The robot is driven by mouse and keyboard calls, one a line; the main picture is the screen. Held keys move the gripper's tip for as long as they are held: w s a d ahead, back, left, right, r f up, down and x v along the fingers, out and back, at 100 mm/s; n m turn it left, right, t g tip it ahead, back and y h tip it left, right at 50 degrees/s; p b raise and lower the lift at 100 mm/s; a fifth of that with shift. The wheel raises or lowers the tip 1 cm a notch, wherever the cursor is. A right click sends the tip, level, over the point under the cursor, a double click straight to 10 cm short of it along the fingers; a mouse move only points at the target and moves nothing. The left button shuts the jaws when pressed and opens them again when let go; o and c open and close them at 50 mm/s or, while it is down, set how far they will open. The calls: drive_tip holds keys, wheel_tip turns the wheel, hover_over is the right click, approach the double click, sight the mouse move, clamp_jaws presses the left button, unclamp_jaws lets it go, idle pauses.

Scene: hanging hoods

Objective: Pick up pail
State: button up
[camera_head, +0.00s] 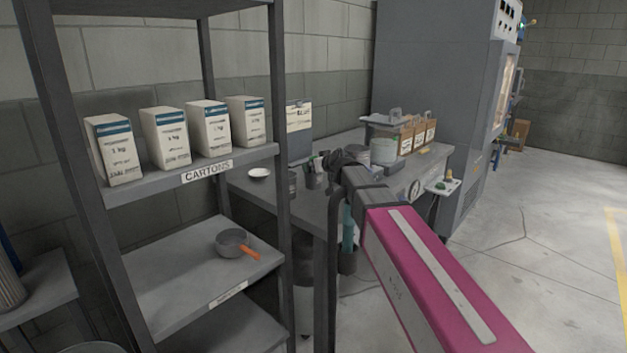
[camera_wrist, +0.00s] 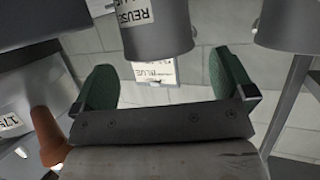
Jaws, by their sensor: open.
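I cannot tell for certain which container is the pail. A grey cylindrical container (camera_wrist: 155,28) with a white label reading "REUSE" shows in the wrist view, beyond and between my fingers, not gripped. A pale, greenish, bucket-like container (camera_head: 383,150) stands on the bench in the head view. My gripper (camera_wrist: 165,80) is open, its two green-padded fingers apart with nothing between them. In the head view my gripper is small and dark, over the bench near some dark cans (camera_head: 292,183), and partly hidden by my arm.
A grey shelf rack at the left holds several white cartons (camera_head: 165,137) and a pan with an orange handle (camera_head: 232,243). A white bowl (camera_head: 259,174) and brown boxes (camera_head: 418,136) are on the bench. A second grey cylinder (camera_wrist: 283,25) is at the wrist view's right.

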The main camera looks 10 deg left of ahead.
drive_tip(key=x, duration=0.5)
drive_tip(key=shift+d, duration=0.1)
drive_tip(key=c, duration=1)
drive_tip(key=shift+o, duration=0.2)
drive_tip(key=shift+r, duration=0.15)
